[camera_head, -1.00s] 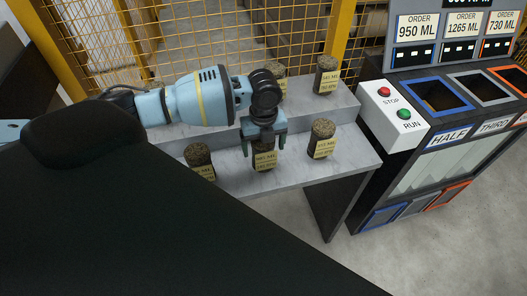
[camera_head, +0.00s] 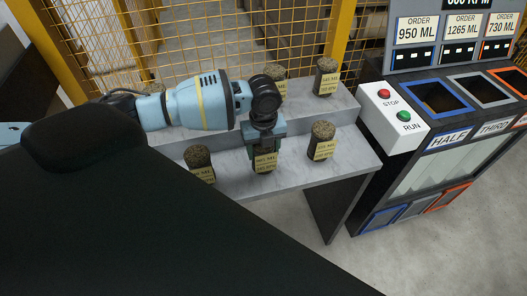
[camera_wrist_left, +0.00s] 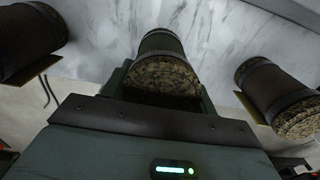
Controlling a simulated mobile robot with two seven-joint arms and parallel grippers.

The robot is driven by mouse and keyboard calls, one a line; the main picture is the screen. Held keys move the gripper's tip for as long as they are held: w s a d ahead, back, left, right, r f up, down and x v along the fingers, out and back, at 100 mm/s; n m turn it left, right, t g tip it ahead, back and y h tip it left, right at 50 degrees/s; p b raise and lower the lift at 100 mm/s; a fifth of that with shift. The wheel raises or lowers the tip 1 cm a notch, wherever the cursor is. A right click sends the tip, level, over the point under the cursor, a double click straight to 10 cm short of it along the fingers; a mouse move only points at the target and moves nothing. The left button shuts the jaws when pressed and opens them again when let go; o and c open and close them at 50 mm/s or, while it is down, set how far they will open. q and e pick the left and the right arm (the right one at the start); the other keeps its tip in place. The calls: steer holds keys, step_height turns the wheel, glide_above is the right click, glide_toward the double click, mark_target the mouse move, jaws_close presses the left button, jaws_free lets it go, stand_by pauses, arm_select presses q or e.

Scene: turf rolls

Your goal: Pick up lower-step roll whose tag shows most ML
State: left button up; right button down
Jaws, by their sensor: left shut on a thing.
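Three dark rolls with yellow tags stand on the lower step: a left roll (camera_head: 198,158), a middle roll (camera_head: 264,169) and a right roll (camera_head: 322,133). The tags are too small to read surely. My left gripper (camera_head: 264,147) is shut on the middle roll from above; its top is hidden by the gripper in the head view. In the left wrist view the middle roll (camera_wrist_left: 162,72) sits between the fingers, with neighbouring rolls apart on the left (camera_wrist_left: 28,38) and right (camera_wrist_left: 278,95). The middle roll looks upright on the step. My right gripper is not in view.
The upper step holds a right roll (camera_head: 326,77) and another roll (camera_head: 277,73) partly behind my wrist. A stop/run control box (camera_head: 394,112) and an order machine (camera_head: 440,150) stand to the right. A yellow mesh fence (camera_head: 200,40) is behind.

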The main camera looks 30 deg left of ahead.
arm_select(q)
steer(key=shift+r, duration=0.1)
steer(key=shift+w+r, duration=0.1)
steer(key=shift+r, duration=0.4)
steer(key=shift+s+d+r, duration=0.2)
steer(key=shift+s+r, duration=0.05)
steer(key=shift+r, duration=0.4)
steer(key=shift+s+d+r, duration=0.15)
steer(key=shift+s+r, duration=0.05)
steer(key=shift+r, duration=0.4)
steer(key=s+d+r, duration=0.1)
steer(key=s+d, duration=0.8)
steer(key=s, duration=0.2)
steer(key=shift+s+d+r+p, duration=0.15)
steer(key=shift+s+d+p, duration=0.05)
steer(key=shift+d+p, duration=0.2)
